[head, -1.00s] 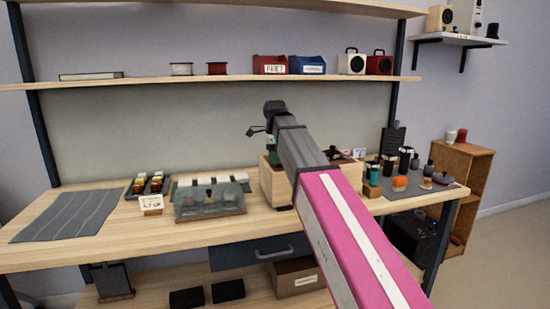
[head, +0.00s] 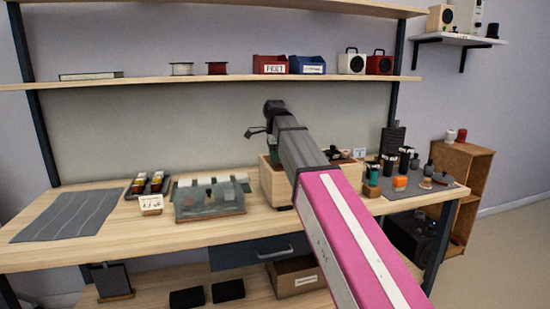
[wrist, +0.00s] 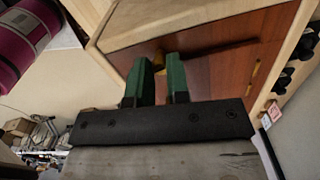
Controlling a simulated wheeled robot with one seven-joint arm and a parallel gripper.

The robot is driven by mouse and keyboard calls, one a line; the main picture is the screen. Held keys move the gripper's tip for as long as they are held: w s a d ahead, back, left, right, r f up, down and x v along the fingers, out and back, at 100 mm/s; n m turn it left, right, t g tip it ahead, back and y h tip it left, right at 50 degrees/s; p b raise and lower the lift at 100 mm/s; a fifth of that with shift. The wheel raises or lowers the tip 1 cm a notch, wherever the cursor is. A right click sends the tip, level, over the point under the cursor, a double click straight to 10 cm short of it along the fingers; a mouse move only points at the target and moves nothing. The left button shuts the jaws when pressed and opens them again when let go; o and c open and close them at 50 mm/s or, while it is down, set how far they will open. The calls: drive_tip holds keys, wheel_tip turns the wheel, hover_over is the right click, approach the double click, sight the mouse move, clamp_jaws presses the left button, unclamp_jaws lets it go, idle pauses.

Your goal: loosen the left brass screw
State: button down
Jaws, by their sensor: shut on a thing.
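A light wooden box (head: 273,186) stands on the workbench behind my arm, which hides much of it. In the wrist view its reddish-brown panel (wrist: 215,75) fills the upper middle, inside a pale wood rim. A brass screw (wrist: 158,59) sits at the panel between the tips of my green fingers. My gripper (wrist: 159,68) is shut on this screw, the left one in the wrist view. A second brass piece, seemingly a screw (wrist: 254,75), shows farther right on the panel. In the head view one green finger (head: 273,153) shows beside my arm, and the screws are hidden.
A clear-covered case (head: 209,201) and a tray of small coloured parts (head: 148,186) stand left of the box. Dark bottles and cups (head: 390,170) stand on a grey mat to the right. A shelf (head: 220,80) runs above. The grey striped mat (head: 68,215) is bare.

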drive_tip(key=n, duration=0.4)
drive_tip(key=shift+n, duration=0.3)
drive_tip(key=n, duration=0.3)
drive_tip(key=shift+n, duration=0.3)
drive_tip(key=n, duration=0.4)
drive_tip(key=shift+n, duration=0.3)
drive_tip(key=n, duration=0.3)
drive_tip(key=shift+n, duration=0.3)
drive_tip(key=n, duration=1.2)
drive_tip(key=shift+n, duration=2.3)
